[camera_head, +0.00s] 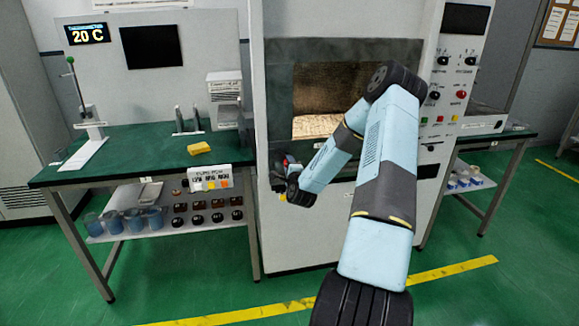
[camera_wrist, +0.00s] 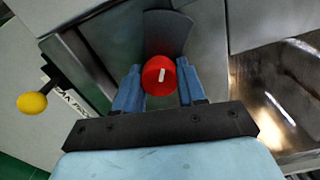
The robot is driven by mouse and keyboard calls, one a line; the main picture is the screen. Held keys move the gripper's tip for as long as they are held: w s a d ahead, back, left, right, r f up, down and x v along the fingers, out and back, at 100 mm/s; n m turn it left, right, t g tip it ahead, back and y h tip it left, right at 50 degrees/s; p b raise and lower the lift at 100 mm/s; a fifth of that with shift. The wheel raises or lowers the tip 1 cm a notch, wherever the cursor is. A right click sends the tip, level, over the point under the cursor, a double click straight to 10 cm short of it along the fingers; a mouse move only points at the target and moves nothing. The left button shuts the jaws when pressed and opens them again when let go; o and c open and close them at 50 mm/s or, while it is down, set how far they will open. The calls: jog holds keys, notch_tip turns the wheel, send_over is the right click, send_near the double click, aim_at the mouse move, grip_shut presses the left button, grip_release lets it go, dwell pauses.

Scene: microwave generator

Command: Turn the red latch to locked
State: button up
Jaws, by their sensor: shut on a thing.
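The red latch (camera_wrist: 158,76) is a round red knob with a white mark on its face, seen in the wrist view. The white mark stands close to upright in that picture. My gripper (camera_wrist: 160,86) has its two blue fingers on the left and right sides of the knob, shut on it. In the head view, a small bit of red (camera_head: 286,162) shows at the left side of the microwave generator's front, by the end of my arm. My arm hides most of the latch and the fingers there.
The generator's chamber (camera_head: 340,90) stands behind my arm; its inside also shows at the right of the wrist view. A black lever with a yellow ball (camera_wrist: 32,103) sticks out left of my gripper. A green-topped bench (camera_head: 130,150) stands at left. A control panel (camera_head: 455,85) is at right.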

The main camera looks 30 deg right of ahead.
jog(key=shift+s+d+f, duration=0.2)
jog(key=shift+d+f, duration=0.05)
jog(key=shift+f, duration=0.1)
jog(key=o, duration=0.8)
jog(key=shift+o, duration=1.3)
jog(key=shift+w+a+r, duration=0.1)
jog(key=shift+r, duration=0.1)
jog(key=v, duration=1.3)
jog(key=shift+s, duration=0.35)
jog(key=shift+a, duration=0.15)
